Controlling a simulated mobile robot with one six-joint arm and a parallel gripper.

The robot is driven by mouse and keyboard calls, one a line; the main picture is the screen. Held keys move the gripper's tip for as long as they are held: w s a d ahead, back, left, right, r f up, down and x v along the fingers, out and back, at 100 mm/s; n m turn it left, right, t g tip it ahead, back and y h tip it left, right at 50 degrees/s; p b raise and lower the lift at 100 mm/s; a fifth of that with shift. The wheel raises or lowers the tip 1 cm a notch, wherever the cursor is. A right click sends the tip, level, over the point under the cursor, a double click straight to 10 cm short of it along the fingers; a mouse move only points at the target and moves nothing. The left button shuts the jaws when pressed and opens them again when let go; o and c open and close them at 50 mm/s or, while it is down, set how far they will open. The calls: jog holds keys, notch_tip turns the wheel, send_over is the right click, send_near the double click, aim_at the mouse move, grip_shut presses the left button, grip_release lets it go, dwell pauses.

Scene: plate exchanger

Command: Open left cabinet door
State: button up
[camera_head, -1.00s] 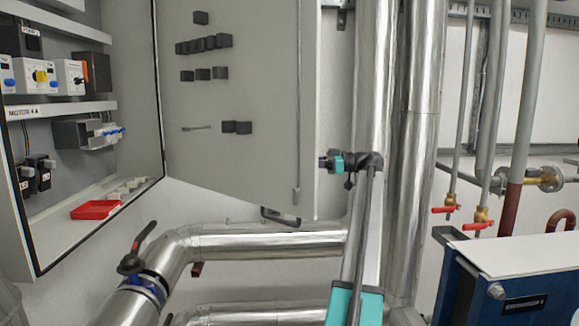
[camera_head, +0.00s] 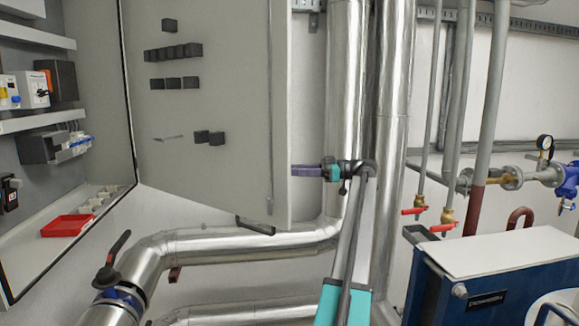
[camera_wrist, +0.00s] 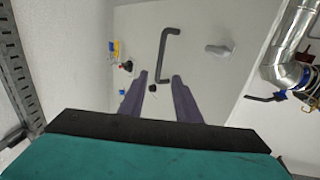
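A cabinet door (camera_head: 215,95), light grey with rows of black labels on its face, stands swung out from the cabinet (camera_head: 60,120) at the left in the head view. My gripper (camera_head: 296,170) is level with the lower part of the door's right edge, fingers pointing left; I cannot tell whether they touch it. In the wrist view my gripper (camera_wrist: 160,77) is open with two purple fingers apart. A dark bar handle (camera_wrist: 163,55) on a pale panel (camera_wrist: 200,70) lies ahead of the gap, with nothing visibly gripped. A grey knob-like part (camera_wrist: 219,49) is to its right.
Thick silver vertical pipes (camera_head: 392,120) stand behind my arm, and a silver pipe (camera_head: 220,243) runs below the door. A valve with a black lever (camera_head: 108,275) is at lower left. A blue unit (camera_head: 460,285) is at lower right. A red tray (camera_head: 67,226) lies in the cabinet.

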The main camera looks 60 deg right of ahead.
jog(key=shift+s+d, duration=0.15)
jog(key=shift+s, duration=0.1)
